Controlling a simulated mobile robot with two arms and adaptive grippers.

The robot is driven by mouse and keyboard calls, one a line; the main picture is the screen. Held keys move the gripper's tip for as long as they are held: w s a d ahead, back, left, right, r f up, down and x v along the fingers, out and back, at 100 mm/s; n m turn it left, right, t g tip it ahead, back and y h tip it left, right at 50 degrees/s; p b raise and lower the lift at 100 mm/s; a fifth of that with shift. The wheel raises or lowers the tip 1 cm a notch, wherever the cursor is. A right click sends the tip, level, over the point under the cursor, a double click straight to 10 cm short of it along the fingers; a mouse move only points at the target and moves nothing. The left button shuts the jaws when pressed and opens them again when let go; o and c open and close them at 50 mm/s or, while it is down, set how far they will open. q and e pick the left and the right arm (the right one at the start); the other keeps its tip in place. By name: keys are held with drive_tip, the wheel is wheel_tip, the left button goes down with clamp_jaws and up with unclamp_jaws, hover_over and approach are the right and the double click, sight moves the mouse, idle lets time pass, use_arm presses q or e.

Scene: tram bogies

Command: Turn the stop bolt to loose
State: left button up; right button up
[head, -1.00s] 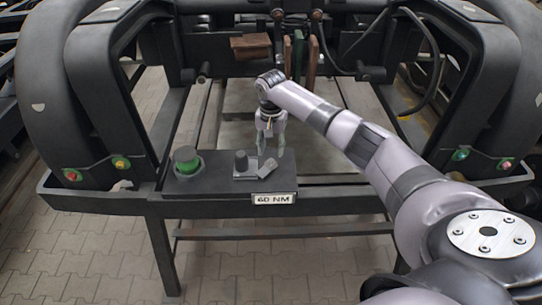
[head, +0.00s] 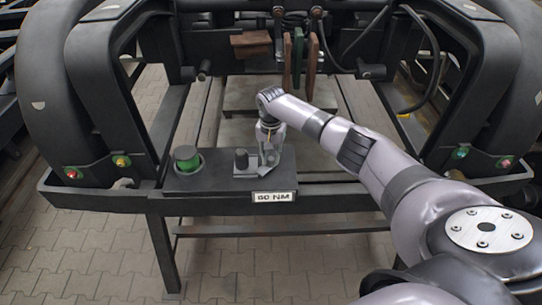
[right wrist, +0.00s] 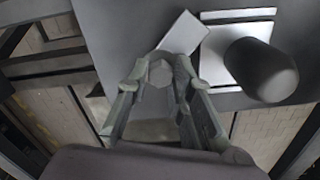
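A small grey hexagonal head, apparently the stop bolt (right wrist: 160,73), shows between the fingertips in the right wrist view. A pale flat tab (right wrist: 184,32) lies just beyond it. My right gripper (right wrist: 160,66) points down over the bolt, with one finger on each side of it. The fingers stand apart, and I cannot see them clamping the head. In the head view my right gripper (head: 269,160) is low over the right part of the dark bench block (head: 215,183) and hides the bolt. My left gripper is not in view.
A dark grey cylinder (head: 241,159) on a pale plate stands just left of the gripper; it is also in the right wrist view (right wrist: 262,70). A green-ringed knob (head: 187,160) is farther left. A "60 NM" label (head: 274,197) is on the front. Black bogie frames flank the bench.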

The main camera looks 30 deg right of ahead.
clamp_jaws()
